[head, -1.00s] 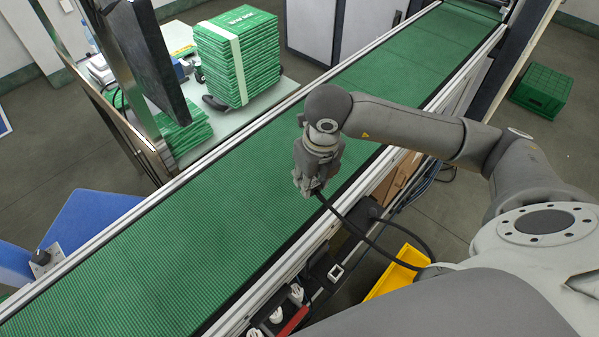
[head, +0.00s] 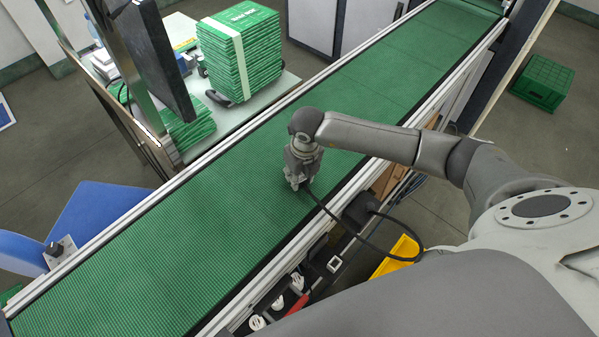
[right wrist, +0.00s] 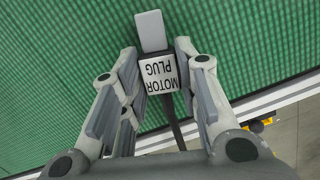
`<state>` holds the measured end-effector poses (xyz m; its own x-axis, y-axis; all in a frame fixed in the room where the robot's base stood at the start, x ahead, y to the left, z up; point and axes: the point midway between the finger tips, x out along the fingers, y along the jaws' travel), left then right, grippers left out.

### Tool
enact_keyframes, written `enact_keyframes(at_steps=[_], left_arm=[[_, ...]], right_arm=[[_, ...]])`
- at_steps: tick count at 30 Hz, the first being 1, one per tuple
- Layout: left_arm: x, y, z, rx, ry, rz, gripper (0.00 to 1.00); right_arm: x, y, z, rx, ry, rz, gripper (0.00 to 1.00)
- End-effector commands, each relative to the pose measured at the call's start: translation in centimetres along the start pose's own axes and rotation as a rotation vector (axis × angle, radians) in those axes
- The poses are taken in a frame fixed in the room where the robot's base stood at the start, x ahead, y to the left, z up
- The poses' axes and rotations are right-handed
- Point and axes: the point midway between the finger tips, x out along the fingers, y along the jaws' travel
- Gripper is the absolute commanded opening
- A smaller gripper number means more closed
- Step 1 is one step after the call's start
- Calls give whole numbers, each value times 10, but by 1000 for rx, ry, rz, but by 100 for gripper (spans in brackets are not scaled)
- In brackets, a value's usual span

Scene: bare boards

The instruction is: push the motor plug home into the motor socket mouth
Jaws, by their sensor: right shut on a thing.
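The motor plug (right wrist: 160,75), a grey block with a white "MOTOR PLUG" label, sits between the fingers of my right gripper (right wrist: 158,62) in the right wrist view. The fingers are shut on it, and a dark cable trails from it. In the head view my right gripper (head: 296,184) points down over the green conveyor belt, and the plug is too small to make out. A small white-framed opening (head: 334,263) on the dark equipment beside the belt may be the motor socket mouth; I cannot tell. It is apart from the gripper. My left gripper is out of view.
The green belt (head: 170,240) runs diagonally and is bare. The black cable (head: 375,243) loops past the belt's near rail to a black box (head: 357,210). A yellow bin (head: 398,260) lies below. Green stacked sheets (head: 240,60) stand across the belt.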

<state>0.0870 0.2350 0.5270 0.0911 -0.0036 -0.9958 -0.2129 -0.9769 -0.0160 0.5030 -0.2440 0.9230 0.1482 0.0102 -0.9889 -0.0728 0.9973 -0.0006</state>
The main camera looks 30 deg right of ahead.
Motion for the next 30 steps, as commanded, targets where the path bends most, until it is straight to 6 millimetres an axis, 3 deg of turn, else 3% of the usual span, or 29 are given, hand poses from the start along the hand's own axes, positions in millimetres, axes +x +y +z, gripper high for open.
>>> enact_keyframes(at_steps=[10, 11, 15, 28, 30], left_arm=[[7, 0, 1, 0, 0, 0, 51], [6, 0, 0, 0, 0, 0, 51], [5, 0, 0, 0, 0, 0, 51], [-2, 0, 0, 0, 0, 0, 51], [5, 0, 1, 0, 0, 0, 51]], right_arm=[[6, 0, -1, 0, 0, 1, 6], [5, 0, -1, 0, 0, 1, 32], [4, 0, -1, 0, 0, 1, 50], [1, 0, 0, 0, 1, 1, 51], [-2, 0, 0, -1, -4, 1, 51]])
